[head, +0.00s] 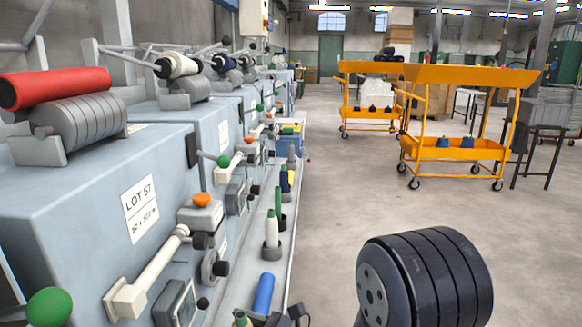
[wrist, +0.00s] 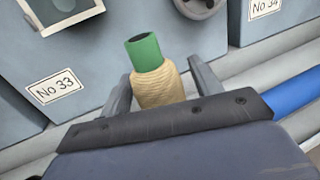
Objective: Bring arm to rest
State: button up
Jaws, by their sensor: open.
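In the wrist view my gripper (wrist: 162,85) is open, with one grey finger on each side of a bobbin of tan yarn on a green tube (wrist: 160,88). The bobbin stands between the fingers; I cannot tell whether either finger touches it. The dark edge of my gripper hides its lower part. In the head view a green tube top (head: 241,318) shows at the bottom edge, beside dark parts of my gripper, whose fingertips I cannot make out there. The dark ribbed cylinder at the lower right is part of my arm.
The spinning frame (head: 75,215) runs along the left, with knobs, rollers and levers sticking out. Two orange carts (head: 450,150) (head: 368,115) stand at the back right. The floor (head: 345,205) between is clear.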

jog(key=shift+d+r, duration=0.3)
jog(key=p+v, duration=0.3)
jog(key=v, duration=0.9)
jog(key=f+b+x, duration=0.1)
jog(key=b+x, duration=0.3)
jog(key=x, duration=0.9)
notch_tip(320, 180, up, 8)
jog(key=p, duration=0.5)
jog(key=shift+s+d+f, duration=0.1)
jog(key=shift+s+f, duration=0.05)
jog(key=shift+s, duration=0.05)
jog(key=p+v, duration=0.4)
jog(key=v, duration=1.4)
jog(key=shift+w+d+m+t+h, duration=0.25)
jog(key=shift+w+m+t, duration=0.15)
jog(key=shift+w, duration=0.4)
jog(key=shift+w+d+m+t+h, duration=0.1)
jog(key=shift+w+m+t+h, duration=0.15)
jog(key=shift+w+t, duration=0.4)
jog(key=shift+w+d+m+t+h, duration=0.2)
jog(key=shift+w+m+t, duration=0.15)
jog(key=shift+w, duration=0.55)
